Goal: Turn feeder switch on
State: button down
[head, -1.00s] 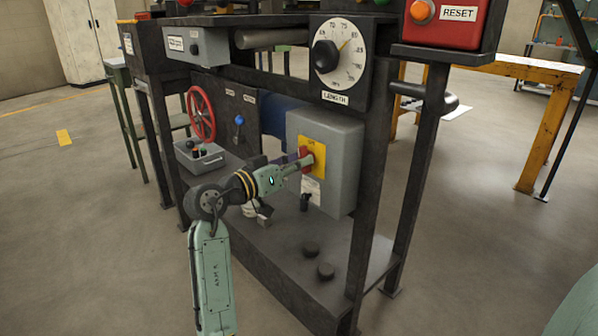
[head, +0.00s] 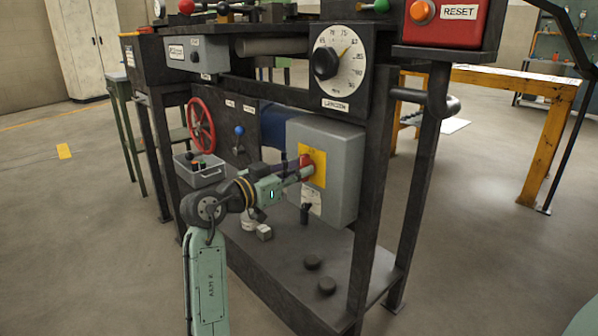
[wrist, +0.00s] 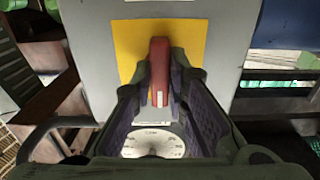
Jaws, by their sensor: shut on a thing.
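The feeder switch is a grey box (head: 338,150) mounted on the dark frame, with a yellow plate (head: 319,165) and a red handle (head: 306,162). In the wrist view the red handle (wrist: 159,68) stands along the picture's vertical in front of the yellow plate (wrist: 190,45). My gripper (head: 298,172) is at the front of the box. In the wrist view my gripper (wrist: 160,88) has its two fingers on either side of the handle, closed on it. The writing on the yellow plate is too small to read.
A length dial (head: 338,58) and a red reset box (head: 447,20) sit above the switch. A red handwheel (head: 201,128) and a small grey lever box (head: 200,170) are to the left. Dark round knobs (head: 327,286) lie on the lower shelf (head: 290,262).

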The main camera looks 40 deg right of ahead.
jog(key=c, duration=1.6)
grip_release()
jog(key=a, duration=0.8)
jog(key=s+a, duration=0.1)
jog(key=a, duration=0.3)
